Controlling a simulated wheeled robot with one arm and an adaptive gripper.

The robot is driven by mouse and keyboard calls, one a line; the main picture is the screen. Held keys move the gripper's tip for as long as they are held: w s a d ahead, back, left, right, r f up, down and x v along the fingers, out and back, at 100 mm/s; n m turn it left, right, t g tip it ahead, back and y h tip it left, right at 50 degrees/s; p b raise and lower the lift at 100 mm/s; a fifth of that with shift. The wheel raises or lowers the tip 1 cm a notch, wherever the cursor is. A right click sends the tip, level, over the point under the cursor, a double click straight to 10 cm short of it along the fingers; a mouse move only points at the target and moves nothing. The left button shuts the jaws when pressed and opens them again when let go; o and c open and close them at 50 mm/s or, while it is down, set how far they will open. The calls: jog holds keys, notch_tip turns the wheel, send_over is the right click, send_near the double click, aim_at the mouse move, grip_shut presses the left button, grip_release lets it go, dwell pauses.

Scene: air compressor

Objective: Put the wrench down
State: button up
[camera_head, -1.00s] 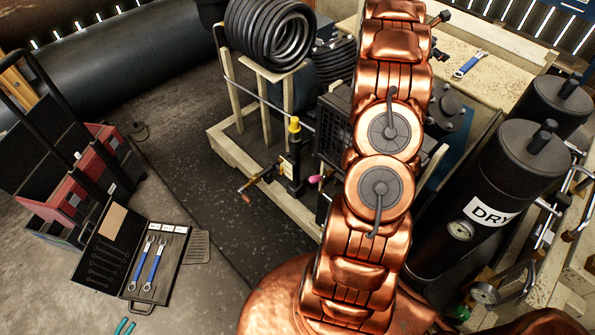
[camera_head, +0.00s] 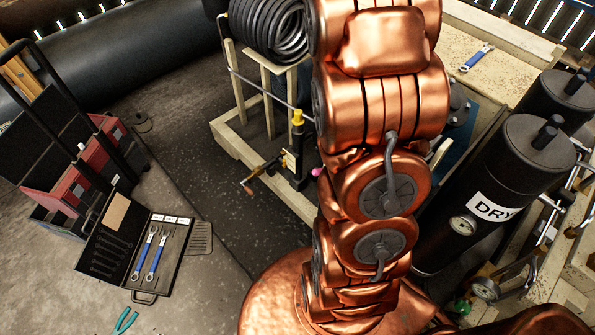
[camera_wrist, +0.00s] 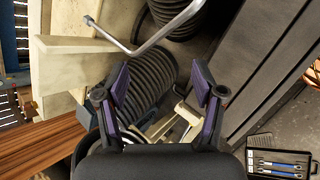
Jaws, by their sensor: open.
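A blue-handled wrench (camera_head: 477,57) lies on the pale worn top (camera_head: 515,55) at the upper right of the head view. Two more blue-handled wrenches (camera_head: 151,255) lie side by side in an open black case (camera_head: 115,240) on the floor at the left. The case with these wrenches also shows at the lower right corner of the wrist view (camera_wrist: 280,165). My gripper (camera_wrist: 158,82) is open and empty in the wrist view, with its fingers wide apart above black coiled hose. In the head view my gripper is out of frame.
Black tanks (camera_head: 510,175), one marked DRY, stand at the right. A black coiled hose (camera_head: 268,30) sits on a wooden frame (camera_head: 232,140). A red toolbox (camera_head: 90,165) stands at the left, and pliers (camera_head: 124,320) lie on the floor.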

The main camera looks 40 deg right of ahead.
jog(key=s+a+f+m+y, duration=0.1)
jog(key=s+a+m+y, duration=0.1)
jog(key=s+a, duration=0.5)
jog(key=s+a+m+y, duration=0.1)
jog(key=s+a+y, duration=0.2)
jog(key=a, duration=1.6)
jog(key=s+a+f+m+y, duration=0.1)
jog(key=s+a+m+y, duration=0.1)
jog(key=s+a, duration=0.9)
jog(key=a, duration=0.2)
jog(key=shift+s+a+f+m+y, duration=0.2)
jog(key=shift+a+f+m+y, duration=0.1)
jog(key=shift+a+f, duration=0.05)
jog(key=shift+s+a, duration=0.3)
jog(key=shift+c, duration=2.4)
jog(key=shift+a, duration=0.1)
